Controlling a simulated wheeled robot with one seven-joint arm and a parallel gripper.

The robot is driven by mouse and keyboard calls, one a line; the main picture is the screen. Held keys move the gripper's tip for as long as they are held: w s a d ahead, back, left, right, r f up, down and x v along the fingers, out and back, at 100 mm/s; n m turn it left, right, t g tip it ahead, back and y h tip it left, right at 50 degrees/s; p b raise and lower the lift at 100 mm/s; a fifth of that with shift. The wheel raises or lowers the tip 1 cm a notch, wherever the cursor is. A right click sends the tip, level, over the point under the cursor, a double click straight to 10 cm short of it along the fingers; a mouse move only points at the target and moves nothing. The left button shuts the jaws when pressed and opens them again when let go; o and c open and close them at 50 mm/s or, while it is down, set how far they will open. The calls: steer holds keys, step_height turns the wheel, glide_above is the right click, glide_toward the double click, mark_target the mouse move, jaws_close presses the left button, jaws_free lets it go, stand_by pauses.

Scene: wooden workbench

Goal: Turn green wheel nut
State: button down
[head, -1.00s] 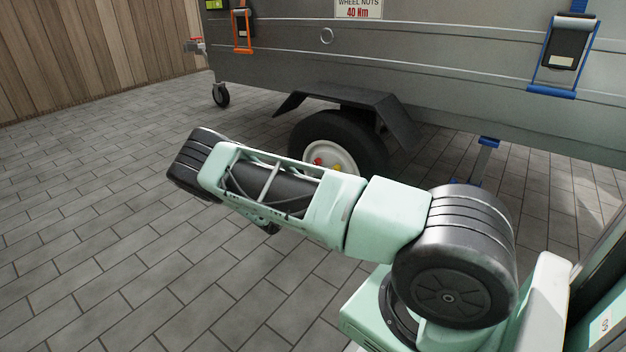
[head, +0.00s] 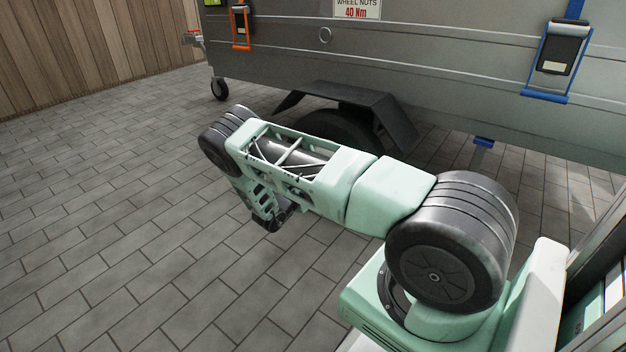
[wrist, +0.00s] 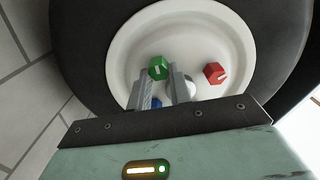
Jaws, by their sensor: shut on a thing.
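The green wheel nut (wrist: 158,68) sits on the white wheel rim (wrist: 125,50) in the wrist view, with a pale mark on its face. My gripper (wrist: 161,73) reaches in from below, its two grey fingers either side of the green nut and shut on it. A red nut (wrist: 214,73) is to the right, apart from the fingers. A blue nut (wrist: 156,102) shows partly between the fingers, lower down. In the head view my arm hides my gripper, the rim and the nuts; only the upper tyre (head: 338,127) shows.
A dark mudguard (head: 345,100) overhangs the wheel on the grey trailer (head: 430,62). Straps with buckles hang on its side, one orange (head: 240,28) and one blue (head: 553,60). Grey paving (head: 110,190) is clear at left, up to a wooden fence (head: 90,50).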

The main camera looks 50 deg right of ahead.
steer(key=m+p, duration=0.1)
steer(key=m, duration=0.3)
steer(key=m+p, duration=0.2)
steer(key=m, duration=0.2)
steer(key=m+p, duration=0.2)
steer(key=m, duration=0.2)
steer(key=shift+w+f+m, duration=0.1)
steer(key=shift+f+m, duration=0.2)
steer(key=shift+m, duration=0.1)
steer(key=shift+a, duration=0.1)
steer(key=c, duration=1.3)
jaws_free()
steer(key=shift+s+a+r+p, duration=0.15)
steer(key=shift+a+p, duration=0.95)
steer(key=shift+a, duration=1.8)
steer(key=shift+s+a+p, duration=0.25)
steer(key=shift+a+p, duration=0.8)
steer(key=shift+a, duration=1.8)
steer(key=shift+s+a+r+p, duration=0.15)
steer(key=shift+a+p, duration=0.95)
steer(key=shift+a, duration=1.8)
steer(key=shift+f, duration=0.1)
